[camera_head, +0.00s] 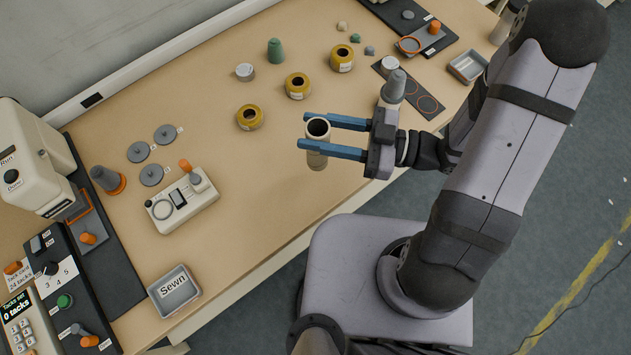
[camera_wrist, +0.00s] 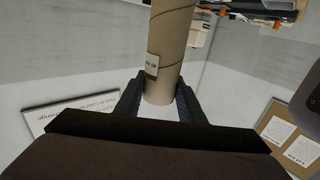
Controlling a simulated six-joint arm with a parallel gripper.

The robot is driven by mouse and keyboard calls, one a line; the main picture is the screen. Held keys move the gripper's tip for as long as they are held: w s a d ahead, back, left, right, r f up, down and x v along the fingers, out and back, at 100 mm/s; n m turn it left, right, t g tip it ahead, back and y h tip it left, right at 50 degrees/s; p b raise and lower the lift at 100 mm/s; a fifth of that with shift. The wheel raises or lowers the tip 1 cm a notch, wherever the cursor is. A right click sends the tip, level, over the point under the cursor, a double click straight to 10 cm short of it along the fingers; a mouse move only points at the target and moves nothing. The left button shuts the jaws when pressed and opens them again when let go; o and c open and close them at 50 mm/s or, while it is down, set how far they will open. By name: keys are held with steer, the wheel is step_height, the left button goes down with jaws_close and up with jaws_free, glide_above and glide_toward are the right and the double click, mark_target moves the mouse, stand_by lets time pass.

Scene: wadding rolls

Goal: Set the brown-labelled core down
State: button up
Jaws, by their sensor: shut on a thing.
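A hollow cardboard core (camera_head: 317,160) is between the two blue fingers of my gripper (camera_head: 304,131) in the head view. It is roughly upright, with its open dark end facing up. The fingers are shut on it from both sides. In the wrist view the tan core (camera_wrist: 172,40) runs between the dark fingers (camera_wrist: 160,100), and a small label with a brown edge (camera_wrist: 152,66) shows on its side. The head view does not make clear whether the core's lower end touches the table (camera_head: 270,190).
Several yellow rolls (camera_head: 297,86) stand behind the gripper. A dark board with orange rings (camera_head: 427,103) and a grey cone (camera_head: 393,87) are to its right. Grey discs (camera_head: 151,175), a cream control box (camera_head: 182,205) and a "Sewn" tray (camera_head: 174,290) are left. The table near the core is clear.

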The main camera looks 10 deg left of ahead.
mark_target(320, 164)
steer(key=shift+n+g, duration=0.4)
steer(key=shift+g, duration=0.2)
steer(key=shift+s+a+f, duration=0.1)
steer(key=shift+s+f, duration=0.3)
steer(key=shift+f, duration=1.2)
steer(key=shift+s+d+f, duration=0.1)
steer(key=shift+s+f, duration=0.25)
steer(key=shift+f, duration=1.2)
steer(key=shift+s+a+f, duration=0.1)
steer(key=shift+s+f, duration=0.3)
steer(key=shift+f, duration=1.3)
steer(key=shift+f, duration=0.1)
steer(key=o, duration=1.3)
